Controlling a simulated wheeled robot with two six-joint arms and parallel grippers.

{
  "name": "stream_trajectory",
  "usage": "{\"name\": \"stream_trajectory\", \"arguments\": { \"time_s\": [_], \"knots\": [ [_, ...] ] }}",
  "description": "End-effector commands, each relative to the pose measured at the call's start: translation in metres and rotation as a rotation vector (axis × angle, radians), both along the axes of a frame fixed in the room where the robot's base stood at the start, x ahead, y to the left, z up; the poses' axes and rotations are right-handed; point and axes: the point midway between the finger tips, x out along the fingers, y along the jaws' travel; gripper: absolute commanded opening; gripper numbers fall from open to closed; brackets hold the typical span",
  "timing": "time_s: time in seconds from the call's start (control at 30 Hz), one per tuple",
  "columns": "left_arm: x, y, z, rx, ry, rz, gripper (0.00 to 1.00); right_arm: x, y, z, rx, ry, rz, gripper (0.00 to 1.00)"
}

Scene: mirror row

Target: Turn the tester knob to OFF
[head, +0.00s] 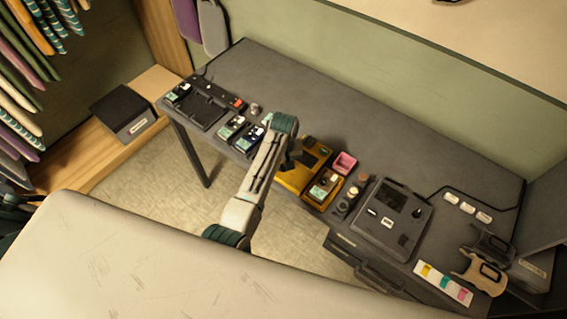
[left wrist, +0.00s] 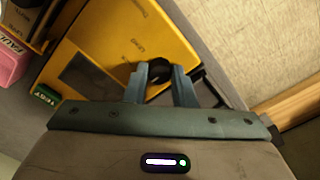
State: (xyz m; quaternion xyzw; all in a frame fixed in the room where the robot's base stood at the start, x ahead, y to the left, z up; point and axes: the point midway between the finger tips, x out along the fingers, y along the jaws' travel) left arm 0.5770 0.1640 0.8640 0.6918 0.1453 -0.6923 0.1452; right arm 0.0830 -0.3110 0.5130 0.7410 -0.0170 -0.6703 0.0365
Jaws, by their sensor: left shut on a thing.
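The tester is a yellow box (head: 290,181) with a dark panel, near the front edge of the grey table. It fills much of the left wrist view (left wrist: 112,36), with a dark screen and small printed labels. My left gripper (head: 289,160) reaches over it from the front. In the left wrist view my left gripper (left wrist: 160,84) has its two fingers on either side of the black round knob (left wrist: 160,70), shut on it. The knob's pointer and the OFF mark cannot be made out. My arm hides the knob in the head view. My right gripper is not in view.
A large dark case (head: 392,218) is farther right. More pedals (head: 232,127) and a black pedalboard (head: 203,110) lie to the left. The table's back middle is clear.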

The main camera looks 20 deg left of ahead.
Motion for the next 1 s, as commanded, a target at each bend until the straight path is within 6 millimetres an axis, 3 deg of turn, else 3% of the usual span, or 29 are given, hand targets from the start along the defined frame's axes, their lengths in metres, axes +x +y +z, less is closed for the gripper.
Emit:
{"name": "stream_trajectory", "arguments": {
  "time_s": [0.57, 0.6, 0.7, 1.0],
  "knots": [
    [0.0005, 0.0, 0.0007, 0.0, -0.002, 0.04, 0.0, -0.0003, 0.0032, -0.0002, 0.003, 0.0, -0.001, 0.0],
    [0.0006, 0.0001, 0.0007, 0.0, -0.002, 0.04, 0.25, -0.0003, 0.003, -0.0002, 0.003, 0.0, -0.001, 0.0],
    [0.0006, -0.0001, 0.0006, 0.0, -0.001, 0.039, 0.45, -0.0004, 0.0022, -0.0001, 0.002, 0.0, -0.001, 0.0],
    [0.0004, -0.0001, 0.0011, 0.0, -0.001, 0.039, 0.45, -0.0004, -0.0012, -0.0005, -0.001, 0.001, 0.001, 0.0]
  ]
}}
